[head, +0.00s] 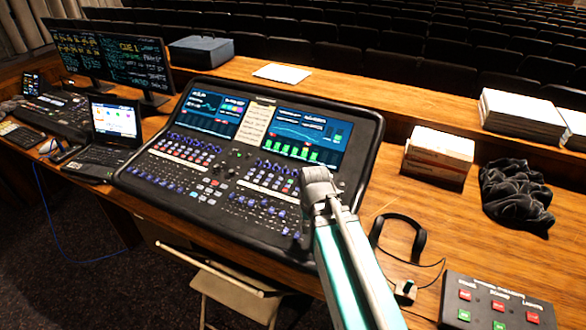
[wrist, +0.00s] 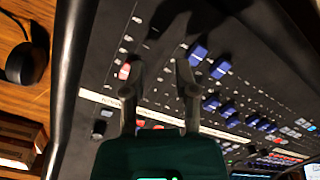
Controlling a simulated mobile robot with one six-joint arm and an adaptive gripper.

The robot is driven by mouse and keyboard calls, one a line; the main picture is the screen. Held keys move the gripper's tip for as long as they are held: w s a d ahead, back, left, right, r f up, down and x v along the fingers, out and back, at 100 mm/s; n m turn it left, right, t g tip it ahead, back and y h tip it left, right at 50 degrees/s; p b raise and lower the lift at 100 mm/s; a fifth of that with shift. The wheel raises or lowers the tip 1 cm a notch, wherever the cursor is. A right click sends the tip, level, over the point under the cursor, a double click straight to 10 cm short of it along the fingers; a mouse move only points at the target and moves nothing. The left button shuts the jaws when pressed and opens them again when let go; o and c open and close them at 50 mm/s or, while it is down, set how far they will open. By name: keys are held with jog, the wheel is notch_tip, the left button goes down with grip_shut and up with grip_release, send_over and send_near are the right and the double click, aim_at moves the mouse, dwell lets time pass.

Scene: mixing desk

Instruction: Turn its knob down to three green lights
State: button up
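The mixing desk (head: 150,178) is a black console with rows of blue-capped controls, small buttons and two screens. My gripper (wrist: 160,66) is open and empty over the panel in the wrist view. Its two fingers are apart, with a red button (wrist: 124,72) near the left finger and blue caps (wrist: 198,54) just right of the right finger. A small dark knob (wrist: 98,130) sits by a pale strip, left of the gripper. I cannot tell which knob is meant, or count its green lights. In the head view my arm hides the gripper.
Headphones (head: 420,238) and a button box (head: 495,305) lie right of the desk. A laptop (head: 108,135) and monitors (head: 130,60) stand left. Some tabletop (head: 385,110) is bare.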

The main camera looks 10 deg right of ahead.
aim_at(294, 170)
jog(key=w+r+m+p, duration=0.3)
jog(key=w+r+p, duration=0.1)
jog(key=w, duration=0.5)
jog(key=w+r+m+p, duration=0.3)
jog(key=w+r+p, duration=0.1)
jog(key=w, duration=0.5)
jog(key=w+r+m+p, duration=0.4)
jog(key=w+r, duration=0.1)
jog(key=w, duration=0.4)
jog(key=shift+w+d, duration=0.3)
notch_tip(294, 170, down, 14)
jog(key=b, duration=1.3)
jog(key=shift+r, duration=0.2)
grip_shut()
jog(key=shift+a, duration=0.1)
